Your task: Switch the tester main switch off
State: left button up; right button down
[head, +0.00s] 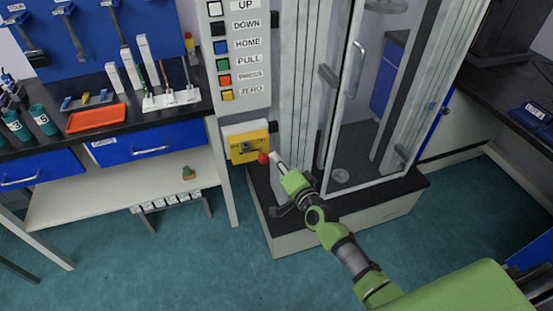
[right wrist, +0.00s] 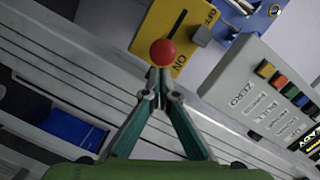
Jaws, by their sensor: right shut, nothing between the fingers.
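The tester main switch is a yellow plate (head: 245,137) on the lower end of the grey button column. Its red ball knob (head: 263,158) sticks out at the plate's lower right. In the right wrist view the yellow plate (right wrist: 188,18) carries the words ON and OFF, and the red knob (right wrist: 162,52) appears beside ON. My right gripper (head: 274,160) is shut and empty, its tips just right of the knob. In the right wrist view the closed fingertips (right wrist: 160,78) lie right at the knob; I cannot tell whether they touch. My left gripper is not in view.
The button panel (head: 235,50) with coloured buttons rises above the switch. The tester frame with its glass door (head: 365,110) stands to the right on a dark-topped base (head: 340,215). A workbench with an orange tray (head: 96,118) is on the left. Floor in front is free.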

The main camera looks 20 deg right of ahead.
jog(key=a+p, duration=0.1)
jog(key=a, duration=0.5)
jog(key=shift+a+p, duration=0.35)
